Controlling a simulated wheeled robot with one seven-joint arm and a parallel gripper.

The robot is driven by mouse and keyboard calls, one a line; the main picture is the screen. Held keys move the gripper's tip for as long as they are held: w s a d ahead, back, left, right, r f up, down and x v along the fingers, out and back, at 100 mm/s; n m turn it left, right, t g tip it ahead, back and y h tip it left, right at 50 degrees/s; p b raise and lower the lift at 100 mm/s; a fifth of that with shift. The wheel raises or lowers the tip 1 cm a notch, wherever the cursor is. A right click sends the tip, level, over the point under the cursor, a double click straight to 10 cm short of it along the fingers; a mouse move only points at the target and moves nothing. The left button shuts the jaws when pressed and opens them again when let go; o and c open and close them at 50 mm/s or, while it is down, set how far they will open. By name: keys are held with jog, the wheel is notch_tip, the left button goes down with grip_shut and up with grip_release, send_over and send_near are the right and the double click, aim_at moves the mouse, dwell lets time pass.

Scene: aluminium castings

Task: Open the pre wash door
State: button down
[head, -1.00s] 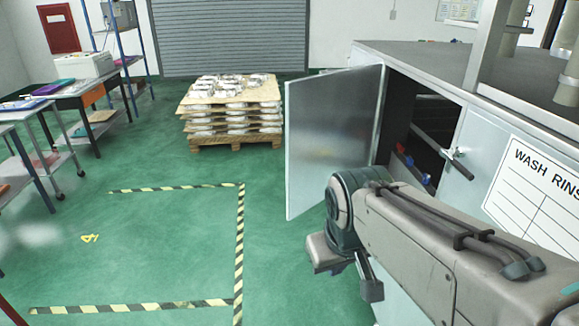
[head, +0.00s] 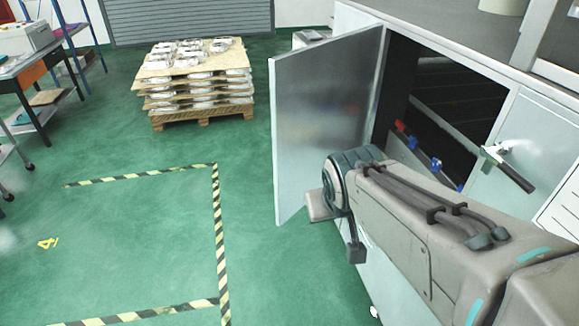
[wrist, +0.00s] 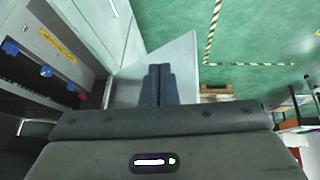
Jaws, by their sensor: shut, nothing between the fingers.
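The pre wash door (head: 322,120) is a flat light grey panel. It stands swung wide out from the machine, with its free edge over the green floor. The opening (head: 440,100) behind it is uncovered and dark inside. In the wrist view the door (wrist: 188,68) lies beyond my gripper (wrist: 158,68), whose two dark fingers are together with nothing between them. I cannot tell whether the fingers touch the panel. In the head view my arm reaches in front of the door's lower part, and the fingertips cannot be made out.
A neighbouring panel with a lever handle (head: 510,167) is right of the opening. Blue and red fittings (head: 436,165) line the opening's lower edge. A pallet of castings (head: 200,85) stands behind. The floor left of the door, with striped tape (head: 217,230), is clear.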

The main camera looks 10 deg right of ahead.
jog(key=w+d+f+t+h+b, duration=0.2)
jog(key=w+d+t+b, duration=0.15)
jog(key=w+d, duration=0.4)
jog(key=n+t+y+b, duration=0.5)
jog(key=n+y+b, duration=0.3)
jog(key=y, duration=0.6)
send_near(281, 169)
jog(key=p+x, duration=0.2)
jog(key=x, duration=0.4)
jog(key=shift+w+a, duration=0.25)
jog(key=shift+m, duration=0.3)
jog(key=shift+f, duration=0.1)
